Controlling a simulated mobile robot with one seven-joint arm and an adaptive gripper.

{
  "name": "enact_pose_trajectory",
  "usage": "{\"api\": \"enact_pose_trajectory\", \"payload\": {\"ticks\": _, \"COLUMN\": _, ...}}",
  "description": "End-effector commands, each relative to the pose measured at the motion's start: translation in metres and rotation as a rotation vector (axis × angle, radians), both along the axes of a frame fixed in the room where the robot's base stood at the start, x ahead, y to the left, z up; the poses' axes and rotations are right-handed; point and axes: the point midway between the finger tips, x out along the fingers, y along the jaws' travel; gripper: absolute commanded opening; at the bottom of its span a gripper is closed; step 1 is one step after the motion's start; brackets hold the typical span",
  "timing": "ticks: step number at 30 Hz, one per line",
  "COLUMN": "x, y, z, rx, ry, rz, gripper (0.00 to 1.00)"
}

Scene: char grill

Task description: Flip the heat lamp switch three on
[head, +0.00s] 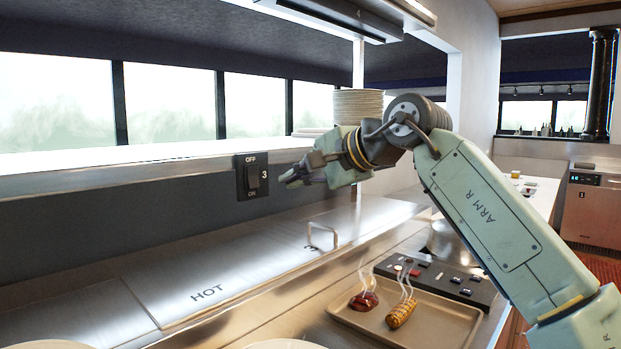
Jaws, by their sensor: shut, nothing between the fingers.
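A small gap shows between the fingertips and the plate. A heat lamp (335,20) hangs above.
A stack of plates (358,107) stands on the shelf (120,165) behind my wrist. Below are a steel counter marked HOT (230,270) with a handle (322,236), and a tray (450,318) with steaming food. The space left of the switch is free.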

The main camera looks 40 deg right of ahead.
Motion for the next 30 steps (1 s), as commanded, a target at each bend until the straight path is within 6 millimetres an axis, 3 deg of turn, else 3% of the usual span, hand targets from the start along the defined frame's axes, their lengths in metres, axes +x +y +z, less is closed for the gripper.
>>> {"api": "enact_pose_trajectory", "payload": {"ticks": 5, "x": 0.035, "y": 0.006, "z": -0.017, "rx": -0.001, "ry": 0.001, "rz": 0.001, "gripper": 0.00}}
{"api": "enact_pose_trajectory", "payload": {"ticks": 12, "x": 0.067, "y": 0.010, "z": -0.018, "rx": 0.000, "ry": 0.000, "rz": 0.000, "gripper": 0.00}}
{"api": "enact_pose_trajectory", "payload": {"ticks": 30, "x": 0.077, "y": 0.011, "z": -0.026, "rx": 0.006, "ry": -0.028, "rz": 0.001, "gripper": 0.00}}
